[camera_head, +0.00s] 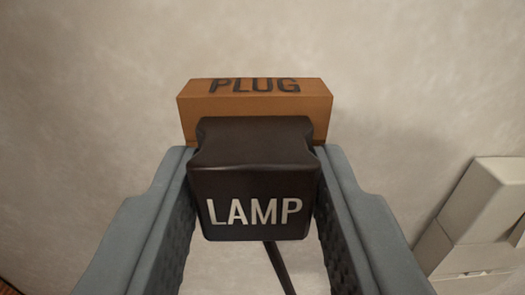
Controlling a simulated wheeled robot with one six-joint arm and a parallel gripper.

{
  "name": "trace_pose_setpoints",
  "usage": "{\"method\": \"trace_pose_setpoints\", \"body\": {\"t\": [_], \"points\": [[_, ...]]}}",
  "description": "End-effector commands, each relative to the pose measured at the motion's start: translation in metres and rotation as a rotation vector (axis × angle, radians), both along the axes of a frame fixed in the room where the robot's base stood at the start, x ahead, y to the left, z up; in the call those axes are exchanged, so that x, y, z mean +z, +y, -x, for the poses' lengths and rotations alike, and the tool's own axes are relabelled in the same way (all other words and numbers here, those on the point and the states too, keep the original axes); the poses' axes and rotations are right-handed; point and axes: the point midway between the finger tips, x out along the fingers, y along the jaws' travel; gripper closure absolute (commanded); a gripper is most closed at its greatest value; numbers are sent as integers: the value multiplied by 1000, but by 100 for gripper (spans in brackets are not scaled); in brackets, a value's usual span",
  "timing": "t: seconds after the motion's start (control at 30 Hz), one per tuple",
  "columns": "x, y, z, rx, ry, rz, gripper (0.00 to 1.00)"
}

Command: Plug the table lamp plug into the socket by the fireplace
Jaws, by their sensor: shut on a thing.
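A black plug (254,185) marked "LAMP" in white letters sits between the two blue-grey fingers of my gripper (255,150), which is shut on it. A dark cord (278,268) runs down from the plug's underside. Just beyond the plug is an orange-brown block (255,100) marked "PLUG" in dark letters. The plug overlaps the lower middle of this block in the view. I cannot tell whether they touch or whether the plug is seated in it. The plug's prongs and any holes in the block are hidden. No lamp is visible, and no socket can be made out for certain.
A plain pale surface (420,80) fills most of the background. A pale grey, stepped boxy object (480,215) stands at the lower right, apart from my right finger. A small reddish-brown patch shows at the bottom left corner. The space above the block is clear.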

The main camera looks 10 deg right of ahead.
Motion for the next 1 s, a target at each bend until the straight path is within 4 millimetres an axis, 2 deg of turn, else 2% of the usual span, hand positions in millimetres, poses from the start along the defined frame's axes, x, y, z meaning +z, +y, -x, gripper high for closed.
{"method": "trace_pose_setpoints", "body": {"t": [1.0], "points": [[0,6,32,0,0,0,100]]}}
